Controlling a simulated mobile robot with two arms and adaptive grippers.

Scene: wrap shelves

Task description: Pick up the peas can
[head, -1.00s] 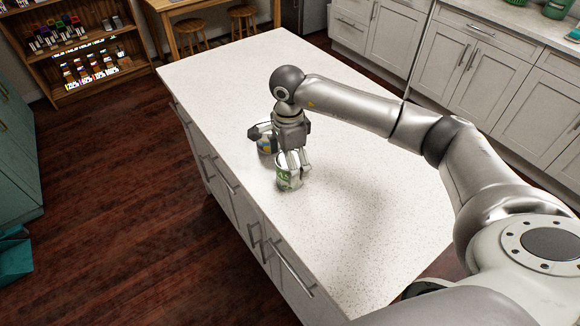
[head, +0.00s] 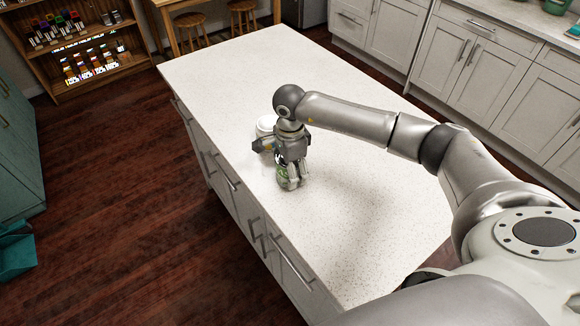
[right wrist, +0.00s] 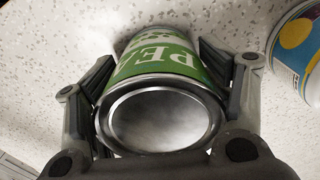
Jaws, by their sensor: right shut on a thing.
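The peas can (right wrist: 160,62) has a green label with white letters and a bare metal end that faces the right wrist camera. It stands on the white island counter in the head view (head: 288,183), partly hidden by my fingers. My right gripper (head: 291,175) has come down over it from above. In the right wrist view the fingers of my right gripper (right wrist: 160,95) press on both sides of the can, shut on it. I cannot tell whether the can is lifted off the counter. My left gripper is not in view.
A second can (head: 267,124) with a white top stands just behind my right gripper; its blue and yellow label shows in the right wrist view (right wrist: 300,45). The rest of the island counter (head: 250,70) is clear. The counter's left edge is close to the cans.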

